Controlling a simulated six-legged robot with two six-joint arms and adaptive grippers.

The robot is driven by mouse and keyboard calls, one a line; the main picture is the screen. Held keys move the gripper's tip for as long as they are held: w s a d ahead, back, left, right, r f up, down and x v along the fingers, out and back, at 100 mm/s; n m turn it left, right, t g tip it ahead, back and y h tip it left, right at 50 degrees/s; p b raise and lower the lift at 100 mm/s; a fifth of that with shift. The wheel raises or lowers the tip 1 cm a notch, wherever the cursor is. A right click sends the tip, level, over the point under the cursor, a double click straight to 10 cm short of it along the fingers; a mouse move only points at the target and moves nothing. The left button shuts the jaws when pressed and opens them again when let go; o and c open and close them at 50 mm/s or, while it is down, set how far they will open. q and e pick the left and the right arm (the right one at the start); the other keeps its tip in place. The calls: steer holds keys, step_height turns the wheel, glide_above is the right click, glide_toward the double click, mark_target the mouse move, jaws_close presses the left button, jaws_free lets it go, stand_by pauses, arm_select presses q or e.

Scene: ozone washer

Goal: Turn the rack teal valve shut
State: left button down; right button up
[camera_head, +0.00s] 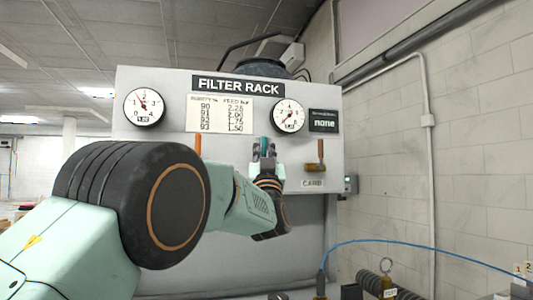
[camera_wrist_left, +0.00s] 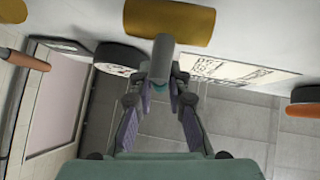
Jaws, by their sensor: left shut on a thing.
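The filter rack (camera_head: 228,155) stands ahead with a row of valves under its gauges. The teal valve's handle (camera_head: 264,143) is the middle one and points upward between my fingertips. My left gripper (camera_head: 265,150) is shut on it. In the left wrist view, the fingertips (camera_wrist_left: 161,86) close around the end of a grey stem with a sliver of teal (camera_wrist_left: 159,87). Most of the teal handle is hidden by the fingers. A brass valve body (camera_wrist_left: 168,20) shows beyond it. My right gripper is in neither view.
Two gauges (camera_head: 144,106) (camera_head: 288,116) and a printed chart (camera_head: 220,113) are above. A blue hose (camera_head: 430,247) crosses at lower right.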

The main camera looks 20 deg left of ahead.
arm_select(q)
steer(key=shift+s+a+r+n+y, duration=0.1)
steer(key=shift+s+r+n+y, duration=0.1)
steer(key=shift+r+n+y, duration=0.4)
steer(key=c, duration=1.7)
jaws_free()
steer(key=shift+f, duration=0.1)
steer(key=o, duration=0.4)
steer(key=shift+f, duration=0.2)
steer(key=shift+w+f+g, duration=0.1)
steer(key=shift+g, duration=0.2)
steer(key=shift+f, duration=0.1)
steer(key=v, duration=1.2)
steer(key=shift+w+a, duration=0.1)
